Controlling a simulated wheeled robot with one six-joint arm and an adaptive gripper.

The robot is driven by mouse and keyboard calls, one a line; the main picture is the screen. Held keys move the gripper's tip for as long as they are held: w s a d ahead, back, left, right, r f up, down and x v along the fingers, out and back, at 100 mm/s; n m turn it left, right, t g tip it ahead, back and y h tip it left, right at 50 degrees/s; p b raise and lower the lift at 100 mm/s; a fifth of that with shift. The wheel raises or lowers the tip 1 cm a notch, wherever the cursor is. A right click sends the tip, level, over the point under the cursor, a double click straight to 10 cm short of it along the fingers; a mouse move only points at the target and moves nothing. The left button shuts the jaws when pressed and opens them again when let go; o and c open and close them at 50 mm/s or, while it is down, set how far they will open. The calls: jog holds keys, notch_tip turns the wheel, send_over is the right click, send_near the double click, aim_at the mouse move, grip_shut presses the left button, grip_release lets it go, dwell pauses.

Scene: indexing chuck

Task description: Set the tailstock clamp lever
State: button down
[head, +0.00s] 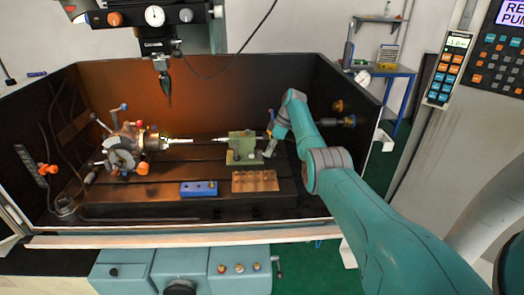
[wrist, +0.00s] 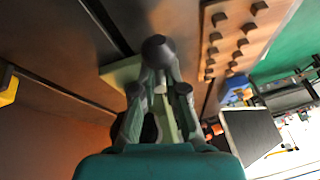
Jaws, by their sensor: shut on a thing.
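The green tailstock (head: 241,148) stands on the dark machine table, right of the indexing chuck (head: 124,150). A thin bar runs between the two. My gripper (head: 270,148) is at the tailstock's right side, reaching in from the right. In the wrist view my gripper (wrist: 159,80) is shut around a dark ball-ended lever (wrist: 158,50), whose round knob shows just beyond the fingertips. Part of the pale green tailstock (wrist: 120,73) shows behind the fingers. The lever's shaft and pivot are mostly hidden by the fingers.
A blue block (head: 198,188) and a wooden peg board (head: 255,181) sit in front of the tailstock. The spindle probe (head: 166,90) hangs above, left of the tailstock. Dark enclosure walls (head: 345,115) close in the back and right.

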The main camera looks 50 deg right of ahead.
jog(key=shift+s+a+f, duration=0.1)
jog(key=shift+f, duration=0.2)
jog(key=c, duration=1.1)
grip_release()
jog(key=shift+r, duration=0.15)
